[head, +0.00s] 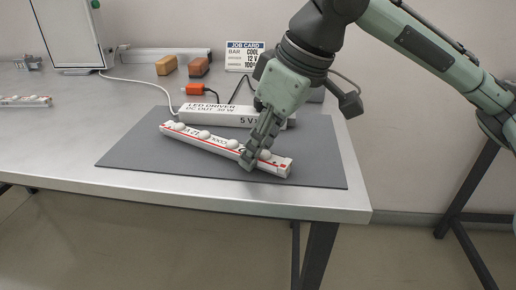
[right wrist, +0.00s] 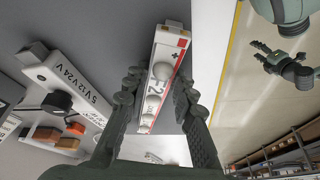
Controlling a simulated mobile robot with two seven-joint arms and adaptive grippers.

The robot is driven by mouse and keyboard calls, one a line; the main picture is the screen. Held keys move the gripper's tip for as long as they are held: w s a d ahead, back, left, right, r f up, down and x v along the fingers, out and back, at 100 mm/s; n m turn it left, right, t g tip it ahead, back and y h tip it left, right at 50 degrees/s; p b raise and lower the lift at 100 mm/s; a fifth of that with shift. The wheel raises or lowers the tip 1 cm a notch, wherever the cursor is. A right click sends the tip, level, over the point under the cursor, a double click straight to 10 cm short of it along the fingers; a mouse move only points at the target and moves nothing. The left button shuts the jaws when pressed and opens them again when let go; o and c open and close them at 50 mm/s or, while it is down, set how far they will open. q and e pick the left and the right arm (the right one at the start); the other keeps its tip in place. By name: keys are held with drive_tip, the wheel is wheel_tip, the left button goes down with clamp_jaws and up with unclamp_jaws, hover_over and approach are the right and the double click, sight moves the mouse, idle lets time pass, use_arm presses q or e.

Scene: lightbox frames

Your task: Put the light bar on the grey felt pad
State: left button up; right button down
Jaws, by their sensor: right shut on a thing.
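The light bar (head: 217,146) is a long white strip with a red line, printed marks and several white domes. It lies lengthwise over the grey felt pad (head: 130,157) in the head view; I cannot tell whether it touches the pad. My right gripper (head: 252,160) is shut on the bar near its right end, coming from above. In the right wrist view the bar (right wrist: 163,58) runs between the two fingers. My left gripper (right wrist: 270,57) shows at the upper right of the right wrist view, empty, its fingers apart. It is outside the head view.
A white LED driver (head: 215,114) stands just behind the bar, with a cable to an orange connector (head: 195,89). Two blocks and a job card (head: 243,56) stand at the back. Another white strip (head: 25,101) lies far left. The pad's front left is clear.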

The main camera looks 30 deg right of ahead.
drive_tip(key=c, duration=1.3)
unclamp_jaws()
drive_tip(key=shift+o, duration=0.2)
drive_tip(key=shift+r, duration=0.25)
use_arm(q)
drive_tip(key=shift+w+d+f+p, duration=0.15)
drive_tip(key=shift+f+p, duration=0.5)
drive_tip(key=shift+f, duration=0.8)
drive_tip(key=shift+w+a+f+p, duration=0.15)
drive_tip(key=shift+f+p, duration=0.45)
drive_tip(key=shift+f, duration=0.85)
use_arm(e)
drive_tip(key=v, duration=1.1)
drive_tip(key=shift+s+r, duration=0.15)
drive_tip(key=shift+r, duration=0.1)
use_arm(q)
drive_tip(key=shift+d, duration=0.15)
use_arm(e)
drive_tip(key=shift+d, duration=0.1)
